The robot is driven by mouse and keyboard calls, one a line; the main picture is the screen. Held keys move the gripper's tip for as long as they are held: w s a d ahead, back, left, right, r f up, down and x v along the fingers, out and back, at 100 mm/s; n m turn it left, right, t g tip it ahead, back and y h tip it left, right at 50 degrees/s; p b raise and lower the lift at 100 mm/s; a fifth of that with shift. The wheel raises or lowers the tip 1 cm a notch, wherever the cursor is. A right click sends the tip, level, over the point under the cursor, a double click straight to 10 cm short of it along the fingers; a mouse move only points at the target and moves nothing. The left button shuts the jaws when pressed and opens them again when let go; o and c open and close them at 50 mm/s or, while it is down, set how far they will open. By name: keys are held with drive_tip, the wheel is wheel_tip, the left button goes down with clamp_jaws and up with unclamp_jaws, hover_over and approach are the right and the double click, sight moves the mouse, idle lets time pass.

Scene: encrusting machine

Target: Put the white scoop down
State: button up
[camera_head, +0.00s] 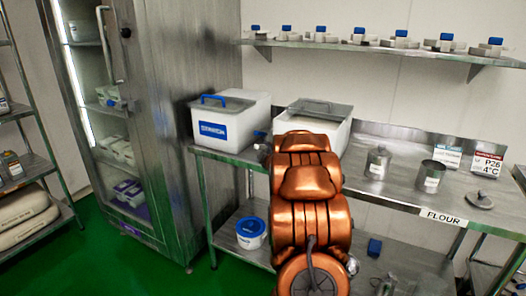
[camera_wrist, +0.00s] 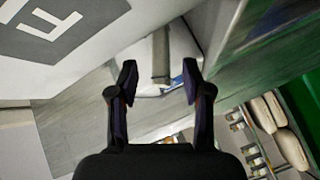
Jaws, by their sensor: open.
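My gripper (camera_wrist: 159,82) is open in the wrist view, its two dark fingers apart. Beyond the gap between the fingertips is a grey bar-like piece (camera_wrist: 161,55) against a pale surface, with a small bit of blue beside it. I cannot tell whether this piece belongs to the white scoop, or whether the fingers touch it. No white scoop is clearly recognisable in either view. In the head view my copper-coloured arm reaches to the table and hides my gripper and what is in front of it.
A white bin with a blue handle (camera_head: 221,133) and a clear-lidded bin (camera_head: 325,125) stand on the steel table (camera_head: 400,200). Metal canisters (camera_head: 377,162) (camera_head: 430,177) and a lid (camera_head: 480,200) lie right. A steel cabinet (camera_head: 190,80) is left. A wall shelf (camera_head: 390,47) runs above.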

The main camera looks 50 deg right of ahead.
drive_tip(key=v, duration=0.8)
drive_tip(key=shift+s+a+b, duration=0.15)
drive_tip(key=shift+s+b, duration=0.05)
drive_tip(key=shift+b, duration=0.25)
drive_tip(key=s+a+f+m+g+y, duration=0.2)
drive_tip(key=s+a+g, duration=0.15)
drive_tip(key=a, duration=0.55)
drive_tip(key=s+a+f+m+g+y, duration=0.1)
drive_tip(key=s+a+f+m+g, duration=0.2)
drive_tip(key=a, duration=0.7)
drive_tip(key=s+a+f+m+g+y, duration=0.1)
drive_tip(key=s+a+g+y, duration=0.15)
drive_tip(key=s+a, duration=0.45)
drive_tip(key=s+a+g+y, duration=0.2)
drive_tip(key=s+a+g, duration=0.5)
drive_tip(key=s+a, duration=1.3)
drive_tip(key=shift+s+a+f+m+y, duration=0.25)
drive_tip(key=shift+s+f+m+y, duration=0.15)
drive_tip(key=shift+s, duration=0.7)
wheel_tip(320, 180, up, 12)
drive_tip(key=p, duration=1.1)
drive_tip(key=shift+w+f, duration=0.15)
drive_tip(key=shift+w, duration=0.1)
